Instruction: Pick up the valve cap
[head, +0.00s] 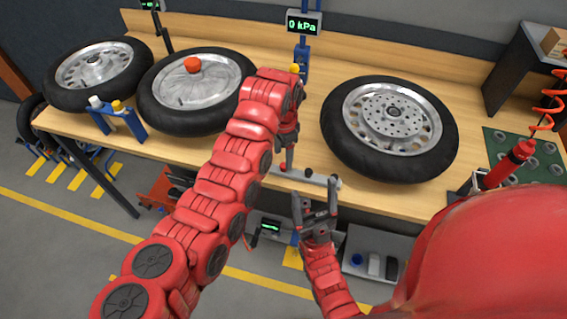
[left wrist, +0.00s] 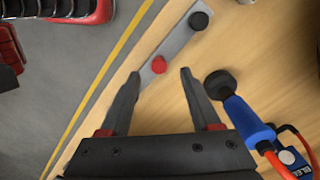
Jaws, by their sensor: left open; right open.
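A light grey strip (head: 318,180) lies at the table's front edge. A small red cap (left wrist: 159,65) and a small black cap (left wrist: 199,20) sit on it, and the black one also shows in the head view (head: 308,173). The frames do not label either as the valve cap. My left gripper (left wrist: 160,74) is open and points down at the strip, with the red cap between its fingertips in the left wrist view. I cannot tell its height above the cap. My left gripper (head: 288,165) hides the red cap in the head view. My right gripper (head: 315,198) is open and empty, in front of the table edge.
A wheel (head: 358,148) lies right of the strip, and two wheels (head: 160,119) lie at left. A blue-handled tool with a black head (left wrist: 250,122) is close beside my left gripper. A gauge display (head: 304,23) reads 0 kPa. A blue rack (head: 128,118) stands at front left.

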